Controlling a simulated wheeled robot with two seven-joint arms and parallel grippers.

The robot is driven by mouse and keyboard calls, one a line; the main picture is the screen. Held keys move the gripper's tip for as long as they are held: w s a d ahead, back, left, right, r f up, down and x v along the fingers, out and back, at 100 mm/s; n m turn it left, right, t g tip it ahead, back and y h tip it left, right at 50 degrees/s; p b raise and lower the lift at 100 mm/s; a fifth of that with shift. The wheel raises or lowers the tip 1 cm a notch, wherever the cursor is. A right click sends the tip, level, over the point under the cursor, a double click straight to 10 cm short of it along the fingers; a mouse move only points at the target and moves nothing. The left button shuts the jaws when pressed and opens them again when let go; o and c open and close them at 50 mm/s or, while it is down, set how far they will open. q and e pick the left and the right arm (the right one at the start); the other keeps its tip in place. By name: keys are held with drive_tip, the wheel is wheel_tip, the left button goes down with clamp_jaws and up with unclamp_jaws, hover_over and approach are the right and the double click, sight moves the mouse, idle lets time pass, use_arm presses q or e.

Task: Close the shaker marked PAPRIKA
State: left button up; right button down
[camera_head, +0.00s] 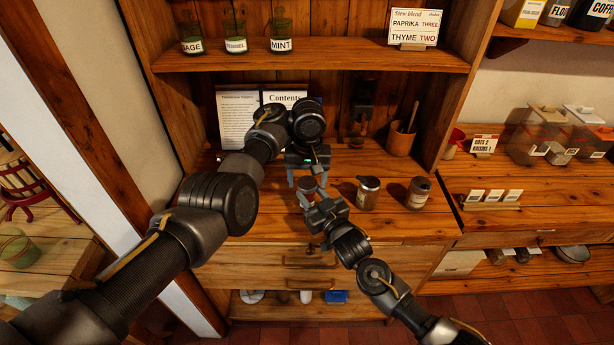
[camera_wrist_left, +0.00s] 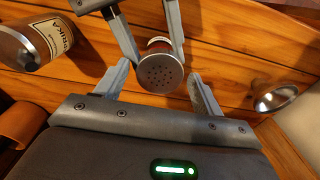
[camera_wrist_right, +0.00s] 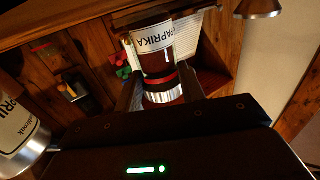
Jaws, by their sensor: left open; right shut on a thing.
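A glass shaker with red contents and a bare perforated metal top (camera_wrist_left: 160,72) is between the fingers of my right gripper (camera_wrist_right: 158,88), which is shut on it. Its label reads PAPRIKA (camera_wrist_right: 154,38), upside down in the right wrist view. My left gripper (camera_wrist_left: 162,88) is open over the shaker, its fingertips either side of the perforated top, apart from it. A second metal-topped shaker (camera_head: 368,194) stands to the right; its label, partly cut off, also reads as PAPRIKA (camera_wrist_left: 58,38). A loose round metal piece (camera_wrist_left: 276,98), perhaps a cap, lies on the wood.
Another lidded jar (camera_head: 418,193) stands right of the second shaker. A wooden utensil pot (camera_head: 400,141) and an open book (camera_head: 238,118) are at the back. Jars marked SAGE and MINT (camera_head: 281,45) stand on the shelf above.

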use_arm(q)
drive_tip(key=c, duration=1)
drive_tip(key=m, duration=0.3)
drive_tip(key=shift+c, duration=0.2)
drive_tip(key=m, duration=0.5)
drive_tip(key=shift+a+m, duration=0.1)
drive_tip(key=shift+m, duration=0.3)
drive_tip(key=m, duration=0.4)
drive_tip(key=shift+m, duration=0.4)
drive_tip(key=m, duration=0.3)
drive_tip(key=o, duration=1.1)
